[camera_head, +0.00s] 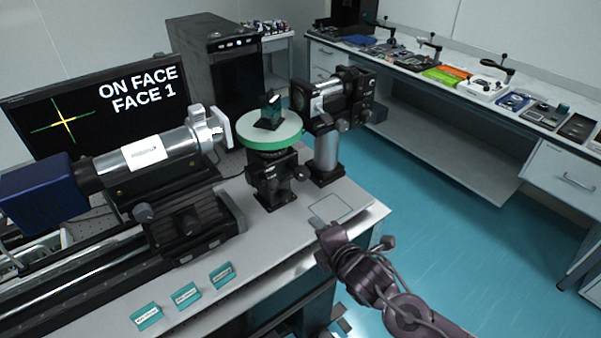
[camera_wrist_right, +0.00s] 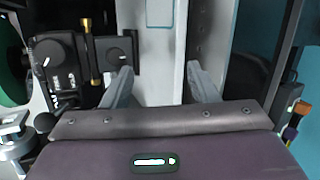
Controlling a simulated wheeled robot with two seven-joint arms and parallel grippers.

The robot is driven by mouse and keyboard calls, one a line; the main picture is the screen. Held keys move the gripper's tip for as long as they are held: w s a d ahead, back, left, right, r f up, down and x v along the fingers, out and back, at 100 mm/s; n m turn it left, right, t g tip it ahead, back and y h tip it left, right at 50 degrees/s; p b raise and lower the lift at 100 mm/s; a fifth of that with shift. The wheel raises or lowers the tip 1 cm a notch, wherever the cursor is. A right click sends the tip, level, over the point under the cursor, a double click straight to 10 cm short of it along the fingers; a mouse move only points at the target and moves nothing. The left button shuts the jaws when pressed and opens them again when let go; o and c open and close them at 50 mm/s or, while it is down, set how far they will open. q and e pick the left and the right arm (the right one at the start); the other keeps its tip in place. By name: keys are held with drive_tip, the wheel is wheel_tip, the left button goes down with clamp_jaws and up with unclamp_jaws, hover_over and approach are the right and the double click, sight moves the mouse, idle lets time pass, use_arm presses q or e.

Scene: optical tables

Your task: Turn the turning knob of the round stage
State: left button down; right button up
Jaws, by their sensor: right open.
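The round stage (camera_head: 270,132) has a flat disc with a green rim and stands on a black mount at the table's right part in the head view. A small dark block with a glassy face (camera_head: 270,111) sits on the disc. A dark knob (camera_head: 302,173) sticks out on the right of the mount under the disc. My right gripper (camera_head: 322,222) is in front of and below the stage, apart from it. In the wrist view its two fingers (camera_wrist_right: 160,86) are spread with nothing held between them. Part of the green disc (camera_wrist_right: 12,75) shows at that view's left edge. My left gripper is not in view.
A cylindrical instrument (camera_head: 150,155) with a blue end lies left of the stage. Another black instrument on a post (camera_head: 326,150) stands right of it. A monitor (camera_head: 95,110) reads "ON FACE FACE 1". Small teal label blocks (camera_head: 186,294) line the front edge. Floor (camera_head: 440,200) on the right is clear.

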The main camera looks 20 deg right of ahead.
sight(304, 176)
drive_tip(key=w+r+n+t+y, duration=0.1)
drive_tip(key=r+n, duration=0.2)
drive_tip(key=n, duration=0.3)
drive_tip(key=w+r+n+t+y, duration=0.2)
drive_tip(key=r+n, duration=0.2)
drive_tip(key=n, duration=0.2)
drive_tip(key=w+d+r+n+t+y, duration=0.1)
drive_tip(key=r+n, duration=0.2)
drive_tip(key=n, duration=0.3)
drive_tip(key=shift+w+r+y, duration=0.2)
drive_tip(key=shift+w+y, duration=0.1)
drive_tip(key=shift+y, duration=0.1)
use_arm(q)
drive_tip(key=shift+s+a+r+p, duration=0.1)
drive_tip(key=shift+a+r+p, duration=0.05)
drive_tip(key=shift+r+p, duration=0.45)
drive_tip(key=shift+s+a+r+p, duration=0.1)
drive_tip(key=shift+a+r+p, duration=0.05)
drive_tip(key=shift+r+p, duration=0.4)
use_arm(e)
drive_tip(key=x, duration=0.7)
drive_tip(key=shift+f, duration=0.1)
drive_tip(key=shift+s, duration=0.1)
drive_tip(key=shift+c, duration=0.4)
drive_tip(key=c, duration=0.9)
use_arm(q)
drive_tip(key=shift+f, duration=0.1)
use_arm(e)
drive_tip(key=shift+m, duration=0.4)
